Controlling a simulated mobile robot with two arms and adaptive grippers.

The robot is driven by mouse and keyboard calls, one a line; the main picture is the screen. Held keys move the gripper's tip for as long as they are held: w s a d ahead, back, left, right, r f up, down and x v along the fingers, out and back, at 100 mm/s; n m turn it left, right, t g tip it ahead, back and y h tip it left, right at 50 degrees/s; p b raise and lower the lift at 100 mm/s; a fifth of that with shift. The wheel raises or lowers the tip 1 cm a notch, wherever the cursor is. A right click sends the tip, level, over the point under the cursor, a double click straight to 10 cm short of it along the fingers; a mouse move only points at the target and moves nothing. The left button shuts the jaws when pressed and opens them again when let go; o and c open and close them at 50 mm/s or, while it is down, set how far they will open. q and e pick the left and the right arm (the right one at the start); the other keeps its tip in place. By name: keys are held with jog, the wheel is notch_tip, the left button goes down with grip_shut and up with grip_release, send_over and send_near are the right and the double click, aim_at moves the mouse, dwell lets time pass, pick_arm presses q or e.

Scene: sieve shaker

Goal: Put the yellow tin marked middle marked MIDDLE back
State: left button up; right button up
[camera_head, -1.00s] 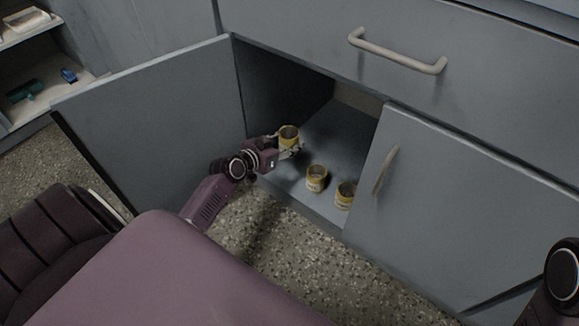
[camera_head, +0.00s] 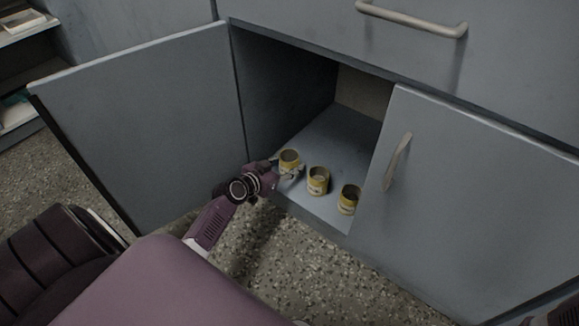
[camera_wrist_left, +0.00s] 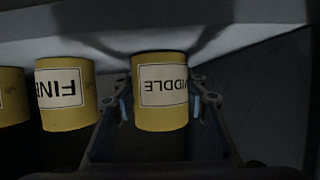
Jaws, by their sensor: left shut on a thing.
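The yellow tin marked MIDDLE (camera_head: 289,161) is between the fingers of my left gripper (camera_head: 285,171), at the left of the cabinet's shelf (camera_head: 345,141). In the left wrist view the MIDDLE tin (camera_wrist_left: 161,112) appears upside down, with a gripper finger on each side. Its base looks at or very near the shelf; I cannot tell whether it touches. A yellow tin marked FINE (camera_wrist_left: 66,110) stands beside it, and is the middle one of the row in the head view (camera_head: 318,181).
A third yellow tin (camera_head: 349,200) stands at the right end of the row, near the shelf's front edge. The left cabinet door (camera_head: 140,115) is open beside my left arm. The right door (camera_head: 470,200) is closed. The shelf behind the tins is clear.

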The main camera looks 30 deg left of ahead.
pick_arm(q)
jog(key=shift+f, duration=0.15)
jog(key=o, duration=1.2)
